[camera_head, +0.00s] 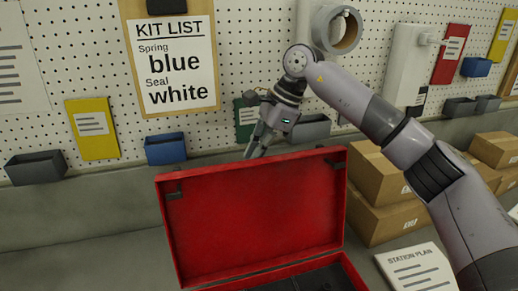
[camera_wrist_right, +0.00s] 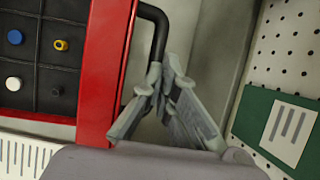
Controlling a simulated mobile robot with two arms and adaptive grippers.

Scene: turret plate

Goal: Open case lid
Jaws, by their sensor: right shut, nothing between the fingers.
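The red case (camera_head: 270,268) stands on the bench with its lid (camera_head: 255,215) raised, inner face toward me. My right gripper (camera_head: 253,152) is behind the lid's top edge, pointing down. In the right wrist view, its fingers (camera_wrist_right: 163,76) are shut and empty, beside the red lid (camera_wrist_right: 103,70). A black handle (camera_wrist_right: 160,25) curves out from the lid and passes close to the fingertips; contact cannot be told. Dark compartments (camera_wrist_right: 40,58) inside the case hold a blue piece (camera_wrist_right: 15,37), a yellow piece (camera_wrist_right: 62,45) and a white piece (camera_wrist_right: 13,83). My left gripper is out of view.
A pegboard (camera_head: 245,50) with a kit list (camera_head: 172,62), cards and small bins rises behind the bench. Cardboard boxes (camera_head: 385,178) and a station plan sheet (camera_head: 415,270) are right of the case. The bench left of the case is clear.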

